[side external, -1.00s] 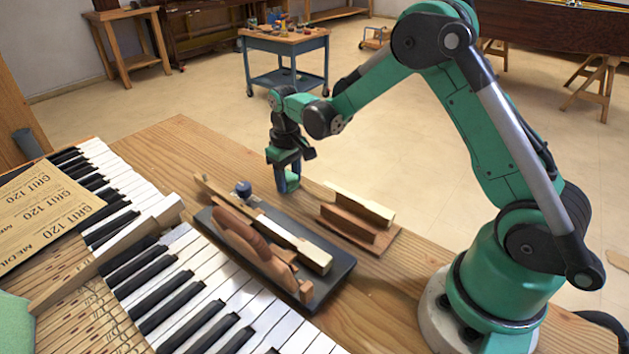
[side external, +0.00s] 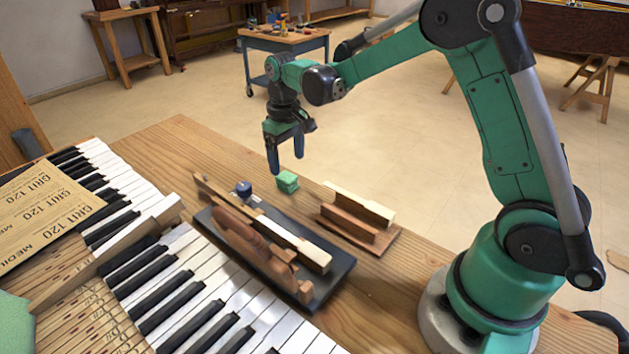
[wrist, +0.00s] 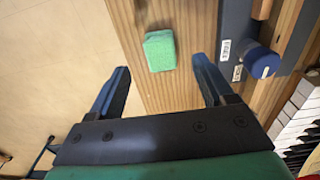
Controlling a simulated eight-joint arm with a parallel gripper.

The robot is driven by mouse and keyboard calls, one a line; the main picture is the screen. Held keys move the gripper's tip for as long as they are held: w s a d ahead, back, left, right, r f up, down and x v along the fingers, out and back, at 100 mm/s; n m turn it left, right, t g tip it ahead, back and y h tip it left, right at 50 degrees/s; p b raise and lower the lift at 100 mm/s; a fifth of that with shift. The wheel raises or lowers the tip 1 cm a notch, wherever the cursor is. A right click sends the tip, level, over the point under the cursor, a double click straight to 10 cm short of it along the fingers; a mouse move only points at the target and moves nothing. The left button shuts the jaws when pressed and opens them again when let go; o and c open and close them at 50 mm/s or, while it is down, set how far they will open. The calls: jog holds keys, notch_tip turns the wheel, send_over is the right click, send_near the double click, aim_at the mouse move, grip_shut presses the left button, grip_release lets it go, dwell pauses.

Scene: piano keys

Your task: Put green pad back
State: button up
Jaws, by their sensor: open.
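My gripper (side external: 286,167) is open and empty, raised above the bench just beside and above the pad. In the wrist view my gripper (wrist: 160,78) shows its two blue fingers spread wide, with nothing between them.
A wooden holder (side external: 355,218) stands to the right. Piano keys (side external: 215,290) and sandpaper sheets (side external: 45,212) lie left. A larger green block (side external: 14,322) is at the lower left.

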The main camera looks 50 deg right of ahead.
aim_at(288, 177)
notch_tip(288, 177, up, 7)
jog(key=s+a+t, duration=0.3)
jog(key=s, duration=0.3)
jog(key=s+a+r+t, duration=0.1)
jog(key=s+a+t, duration=0.1)
jog(key=s+t, duration=0.2)
jog(key=shift+s+a, duration=0.4)
jog(key=shift+s, duration=1.05)
